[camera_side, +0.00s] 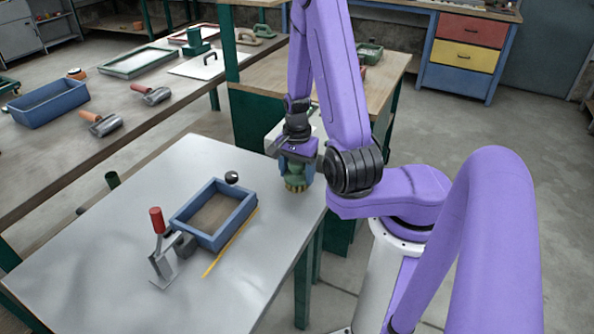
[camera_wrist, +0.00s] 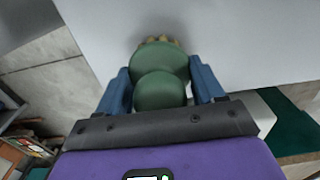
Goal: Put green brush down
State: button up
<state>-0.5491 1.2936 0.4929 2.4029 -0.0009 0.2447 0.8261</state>
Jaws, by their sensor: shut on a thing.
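The green brush (camera_side: 296,178) has a green body and yellowish bristles pointing down. It is at the far right corner of the grey metal table (camera_side: 120,245). My gripper (camera_side: 297,166) is shut on it from above, and the bristles are at or just above the table top; I cannot tell if they touch. In the wrist view, the brush's rounded green body (camera_wrist: 160,85) sits between the two blue fingers of my gripper (camera_wrist: 163,88), with the bristle tips showing beyond it.
A blue frame (camera_side: 215,213), a red-handled tool (camera_side: 158,245), a small dark ball (camera_side: 231,177) and a yellow strip (camera_side: 230,243) are on the table to the left. The near left part of the table is clear. A wooden bench (camera_side: 265,85) stands behind.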

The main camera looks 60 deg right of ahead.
jog(key=o, duration=1.1)
jog(key=shift+f, duration=0.1)
notch_tip(320, 180, up, 12)
jog(key=shift+f, duration=0.15)
jog(key=shift+w+r, duration=0.1)
jog(key=shift+r, duration=0.2)
jog(key=w+a+r+n, duration=0.2)
jog(key=w+a+n, duration=0.3)
jog(key=a+n, duration=0.5)
jog(key=s+a+n, duration=0.1)
jog(key=s+n, duration=0.5)
jog(key=n, duration=0.1)
jog(key=s+a+r+n, duration=0.1)
jog(key=s+a+n, duration=0.1)
jog(key=s+n, duration=0.4)
jog(key=s+a+r+n, duration=0.1)
jog(key=s+a+n, duration=0.1)
jog(key=s+n, duration=0.5)
jog(key=shift+a+n, duration=0.2)
jog(key=shift+n, duration=0.1)
